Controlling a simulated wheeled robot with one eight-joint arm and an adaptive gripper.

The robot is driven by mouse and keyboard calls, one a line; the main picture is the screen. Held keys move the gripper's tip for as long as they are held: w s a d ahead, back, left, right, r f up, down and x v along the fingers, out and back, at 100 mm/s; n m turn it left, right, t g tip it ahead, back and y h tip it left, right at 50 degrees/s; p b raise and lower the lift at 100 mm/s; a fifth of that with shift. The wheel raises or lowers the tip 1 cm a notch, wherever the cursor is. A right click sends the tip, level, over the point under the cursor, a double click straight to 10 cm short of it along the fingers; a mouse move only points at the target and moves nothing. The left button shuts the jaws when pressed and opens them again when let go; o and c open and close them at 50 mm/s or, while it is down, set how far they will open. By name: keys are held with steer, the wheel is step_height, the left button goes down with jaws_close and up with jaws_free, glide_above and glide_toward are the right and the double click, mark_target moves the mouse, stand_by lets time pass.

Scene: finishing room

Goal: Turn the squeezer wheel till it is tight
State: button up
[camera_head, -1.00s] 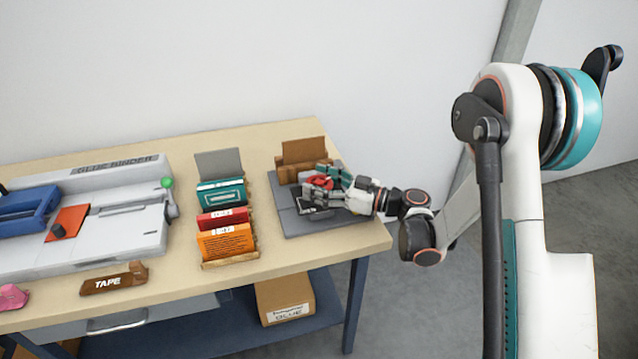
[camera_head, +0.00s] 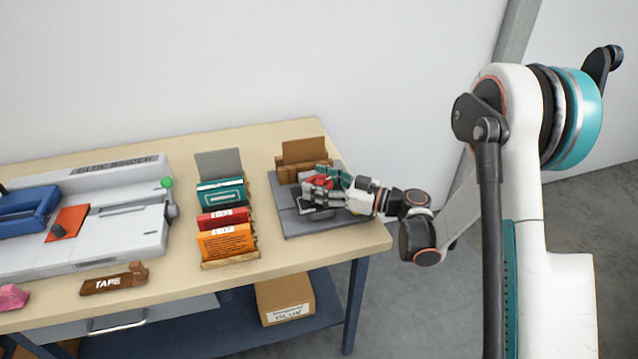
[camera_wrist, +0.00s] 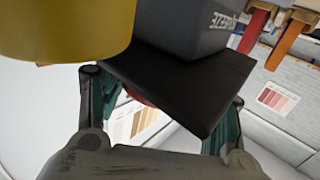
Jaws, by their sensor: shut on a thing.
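The squeezer (camera_head: 283,218) has a grey base near the right end of the table, with a brown upright block (camera_head: 302,165) at its back. Its red wheel (camera_head: 320,181) is mostly hidden by my fingers. My gripper (camera_head: 321,190) reaches in from the right and is shut on the wheel. In the wrist view, my teal fingers (camera_wrist: 160,112) stand on both sides of a dark plate (camera_wrist: 185,85). A sliver of red shows behind the plate. A grey body (camera_wrist: 195,28) with partly cut-off lettering is above it.
A rack with teal, red and orange booklets (camera_head: 226,240) stands close on the left. Farther left are a glue binder (camera_head: 120,180) and a brown tape dispenser (camera_head: 113,281). A box (camera_head: 285,299) sits on the lower shelf. The table's right edge is under my wrist.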

stand_by(0.3)
steer(key=o, duration=1.1)
steer(key=v, duration=1.2)
